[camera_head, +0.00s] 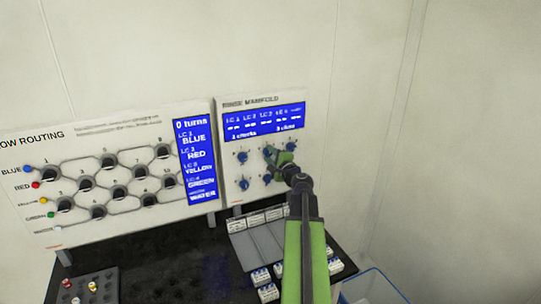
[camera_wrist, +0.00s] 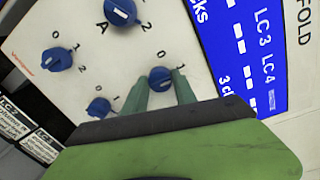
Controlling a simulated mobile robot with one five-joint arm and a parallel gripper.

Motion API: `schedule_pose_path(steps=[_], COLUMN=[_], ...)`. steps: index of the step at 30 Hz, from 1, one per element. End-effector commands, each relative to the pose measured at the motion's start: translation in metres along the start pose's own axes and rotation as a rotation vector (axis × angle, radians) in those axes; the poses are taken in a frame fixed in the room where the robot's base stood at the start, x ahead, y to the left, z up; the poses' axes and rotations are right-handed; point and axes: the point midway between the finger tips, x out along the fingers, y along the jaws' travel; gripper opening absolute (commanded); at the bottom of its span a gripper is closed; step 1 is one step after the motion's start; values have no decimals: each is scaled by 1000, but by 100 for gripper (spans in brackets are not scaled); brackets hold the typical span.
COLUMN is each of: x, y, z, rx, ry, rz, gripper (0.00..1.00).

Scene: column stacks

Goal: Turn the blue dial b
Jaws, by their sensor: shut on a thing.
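The rinse manifold panel (camera_head: 229,140) carries several blue dials. My gripper (camera_head: 277,156) reaches the panel in the upper dial row and hides part of that row. In the wrist view, my gripper (camera_wrist: 160,86) has one finger on each side of a blue dial (camera_wrist: 160,77) and is shut on it. A larger blue dial (camera_wrist: 121,13) is marked A. Other blue dials (camera_wrist: 57,59) and (camera_wrist: 98,108) sit farther left.
A blue display (camera_head: 264,122) is above the dials. The flow routing panel (camera_head: 95,222) stands to the left with several black sockets. Small white and blue blocks (camera_head: 268,292) and a rack (camera_head: 92,284) lie on the dark bench below.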

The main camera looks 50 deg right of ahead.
Motion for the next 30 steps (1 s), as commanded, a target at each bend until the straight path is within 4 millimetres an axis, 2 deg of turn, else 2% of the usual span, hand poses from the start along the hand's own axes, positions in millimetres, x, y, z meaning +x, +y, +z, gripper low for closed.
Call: schedule_pose_path(steps=[21, 30], x=[-1, -1], y=[4, 5], z=[2, 1], rx=[-678, -916], ry=[38, 54], rz=[16, 20], gripper=[0, 0])
